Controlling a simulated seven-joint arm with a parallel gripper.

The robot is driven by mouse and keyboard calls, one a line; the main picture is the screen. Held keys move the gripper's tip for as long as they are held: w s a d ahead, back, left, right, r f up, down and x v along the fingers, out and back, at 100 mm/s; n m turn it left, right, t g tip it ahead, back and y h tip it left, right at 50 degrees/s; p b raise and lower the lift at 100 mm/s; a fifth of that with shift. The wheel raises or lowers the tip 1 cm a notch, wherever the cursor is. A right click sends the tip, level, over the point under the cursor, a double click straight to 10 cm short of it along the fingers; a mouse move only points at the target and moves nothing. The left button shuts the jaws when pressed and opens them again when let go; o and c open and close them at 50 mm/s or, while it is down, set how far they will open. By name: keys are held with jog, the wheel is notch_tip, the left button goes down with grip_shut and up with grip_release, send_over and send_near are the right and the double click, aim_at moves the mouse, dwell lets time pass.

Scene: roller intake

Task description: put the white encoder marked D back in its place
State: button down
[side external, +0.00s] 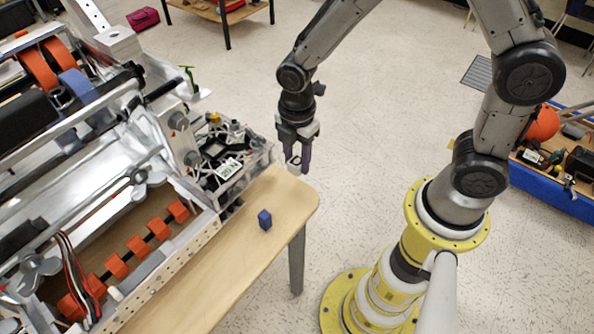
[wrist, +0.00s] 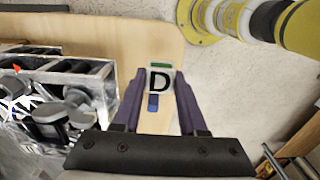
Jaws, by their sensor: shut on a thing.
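The white encoder marked D (wrist: 160,83) is between the two purple fingers of my gripper (wrist: 158,85) in the wrist view, its black letter facing the camera. A green strip shows along its upper edge. In the side external view my gripper (side external: 298,163) points down, shut on the encoder (side external: 293,160), which is small and partly hidden by the fingers. It is held in the air near the far corner of the wooden table, right of the roller intake (side external: 130,190). I cannot tell which spot on the intake is the encoder's place.
A small blue block (side external: 264,220) lies on the wooden table (side external: 285,195); it also shows in the wrist view (wrist: 153,103). A crowded electronics section (side external: 225,160) stands left of my gripper. A blue-sided bin (side external: 550,185) is at the right. The table's front right is mostly clear.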

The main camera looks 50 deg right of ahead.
notch_tip(320, 180, up, 17)
send_over(215, 150)
notch_tip(215, 150, down, 4)
jog(key=shift+f, duration=3.55)
jog(key=shift+f, duration=0.95)
jog(key=shift+r, duration=0.65)
jog(key=shift+f, duration=0.7)
dwell(0.4)
